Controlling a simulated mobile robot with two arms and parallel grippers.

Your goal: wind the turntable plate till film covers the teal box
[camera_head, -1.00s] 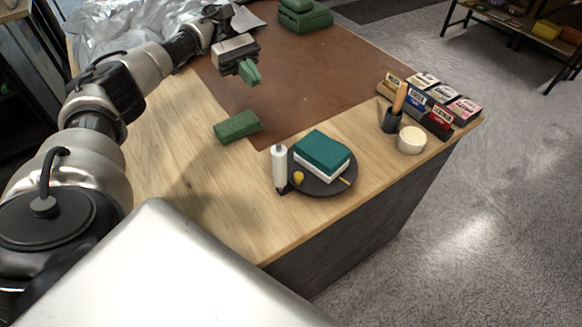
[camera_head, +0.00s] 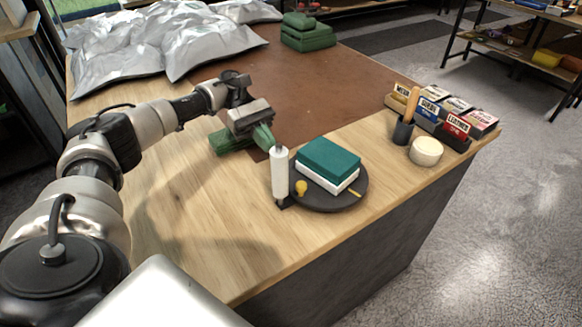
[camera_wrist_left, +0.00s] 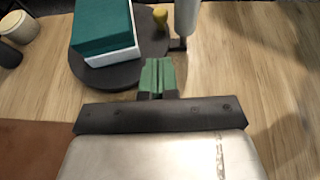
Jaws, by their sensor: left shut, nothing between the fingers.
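The teal box (camera_head: 328,159) with a white lower part sits on the round dark turntable plate (camera_head: 325,205). They also show in the left wrist view, the box (camera_wrist_left: 101,25) and the plate (camera_wrist_left: 110,76). A white film roll (camera_head: 280,174) stands upright at the plate's left edge, and its lower part shows in the left wrist view (camera_wrist_left: 187,17). A yellow knob (camera_head: 301,188) is on the plate near the roll. My left gripper (camera_head: 268,138), with green fingers, is shut and empty, just behind and left of the roll. My right gripper is not in view.
A green block (camera_head: 222,140) lies on the table behind my left gripper. A brush holder (camera_head: 403,130), a cream jar (camera_head: 426,151) and a rack of boxes (camera_head: 428,122) stand at the right. Silver bags (camera_head: 150,40) lie at the back left. The front wood is clear.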

